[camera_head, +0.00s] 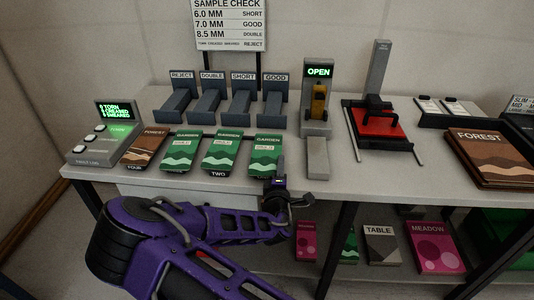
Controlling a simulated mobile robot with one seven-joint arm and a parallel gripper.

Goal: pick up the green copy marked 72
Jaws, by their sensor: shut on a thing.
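Three green GARDEN copies lie side by side on the table: a left one (181,152), a middle one (222,152) and a right one (265,153). The fingertips are partly hidden by the wrist. The right copy appears to be at or close to table height.
A brown FOREST copy (145,148) and a button panel (102,138) are at left. Grey sorting chutes (212,105) stand behind the copies. An OPEN station (318,105) and a red press (376,122) are at right. A lower shelf holds more copies, including MEADOW (433,246).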

